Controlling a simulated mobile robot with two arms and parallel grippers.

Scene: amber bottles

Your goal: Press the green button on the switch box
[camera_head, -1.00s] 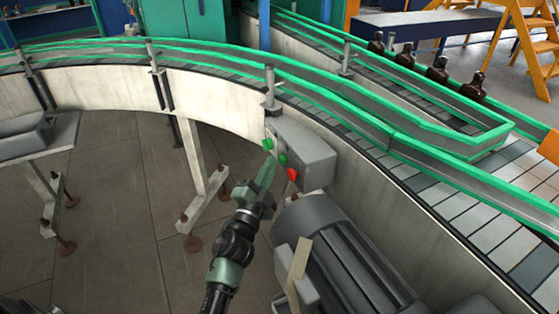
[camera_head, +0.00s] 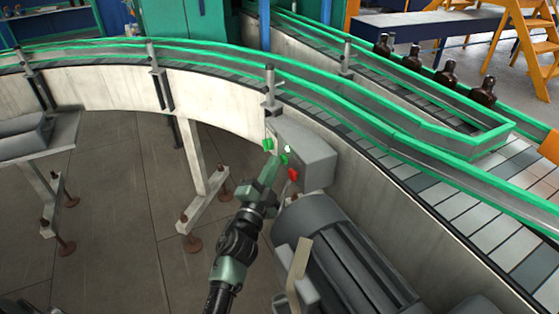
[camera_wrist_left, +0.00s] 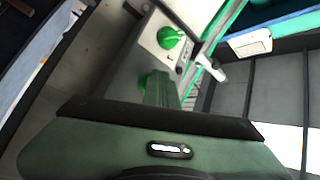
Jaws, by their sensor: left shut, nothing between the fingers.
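The grey switch box (camera_head: 305,150) is mounted on the conveyor's side wall in the head view. Its face has a green control (camera_head: 267,144) at left, another green control (camera_head: 284,159) near the middle and a red button (camera_head: 293,174) lower right. My left gripper (camera_head: 272,166) is shut and empty, its tip right in front of the box face beside the middle green control; contact cannot be told. In the left wrist view, the shut fingers (camera_wrist_left: 160,92) point at the panel, close to a partly hidden green part. A round green control (camera_wrist_left: 172,38) shows beyond them. My right gripper is not in view.
A grey motor (camera_head: 340,255) sits below the box, close to my left arm. The curved conveyor (camera_head: 215,60) with green rails runs behind. Several amber bottles (camera_head: 446,75) stand on the far belt. Open floor (camera_head: 120,190) lies left, with a support leg (camera_head: 200,170).

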